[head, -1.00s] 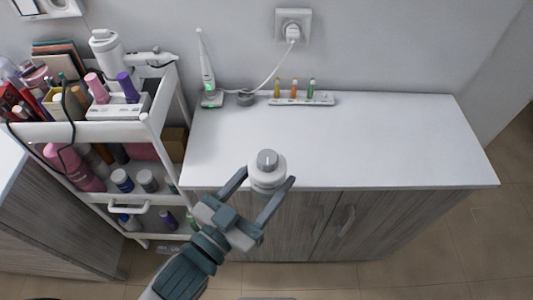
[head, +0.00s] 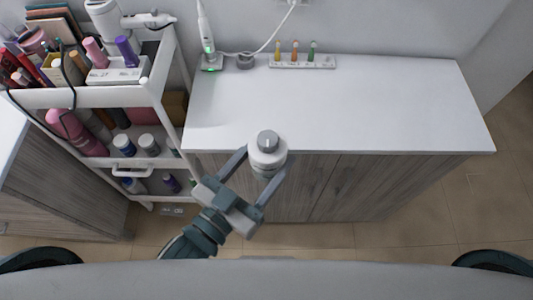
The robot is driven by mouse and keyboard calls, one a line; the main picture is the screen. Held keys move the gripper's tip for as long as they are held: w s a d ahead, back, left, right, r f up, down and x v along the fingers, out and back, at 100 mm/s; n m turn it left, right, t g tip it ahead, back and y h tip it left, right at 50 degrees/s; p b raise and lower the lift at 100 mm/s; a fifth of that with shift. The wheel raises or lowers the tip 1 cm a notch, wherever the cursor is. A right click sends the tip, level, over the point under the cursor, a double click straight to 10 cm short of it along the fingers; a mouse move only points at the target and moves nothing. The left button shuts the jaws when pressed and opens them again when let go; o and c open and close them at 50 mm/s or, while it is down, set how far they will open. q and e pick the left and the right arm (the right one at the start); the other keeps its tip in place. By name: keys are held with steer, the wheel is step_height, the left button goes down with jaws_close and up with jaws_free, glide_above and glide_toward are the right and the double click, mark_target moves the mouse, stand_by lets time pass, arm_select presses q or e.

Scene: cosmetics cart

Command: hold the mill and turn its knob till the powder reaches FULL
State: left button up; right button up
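The mill (head: 266,160) is a small white cylinder with a grey round knob (head: 268,141) on top. It is upright, in front of the white counter's front edge, and its lower part shows against the cabinet front. My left gripper (head: 264,160) has one finger on each side of the mill's body and is shut on it. Nothing is on the knob. The powder and any FULL mark are too small or hidden to make out. My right gripper is not in view.
The white counter (head: 380,110) is mostly clear. At its back stand a rack (head: 300,61) with three coloured vials, a charging toothbrush-like device (head: 205,35) and a cable to the wall. A loaded cosmetics cart (head: 150,90) stands at the left.

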arm_select(q)
steer(key=shift+w, duration=0.2)
steer(key=shift+w+f+p, duration=0.25)
steer(key=shift+w+f, duration=0.3)
steer(key=shift+w, duration=1.1)
steer(key=shift+w+f+p, duration=0.2)
steer(key=shift+w+f, duration=0.3)
steer(key=shift+w, duration=1.1)
steer(key=shift+w+f+p, duration=0.25)
steer(key=shift+w+f, duration=0.3)
steer(key=shift+w, duration=1.1)
steer(key=shift+w+f, duration=0.25)
steer(key=shift+w, duration=0.5)
steer(key=shift+w+f, duration=0.25)
steer(key=shift+w, duration=0.55)
steer(key=shift+w+f, duration=0.25)
steer(key=shift+w, duration=0.5)
steer(key=shift+w+f+b, duration=0.15)
steer(key=shift+w+f, duration=0.15)
steer(key=shift+w, duration=0.55)
steer(key=shift+w+f+b, duration=0.2)
steer(key=shift+w+f, duration=0.05)
steer(key=shift+w, duration=0.65)
steer(key=shift+w+f+b, duration=0.15)
steer(key=shift+w+f, duration=0.15)
steer(key=shift+w, duration=0.55)
steer(key=shift+f, duration=0.25)
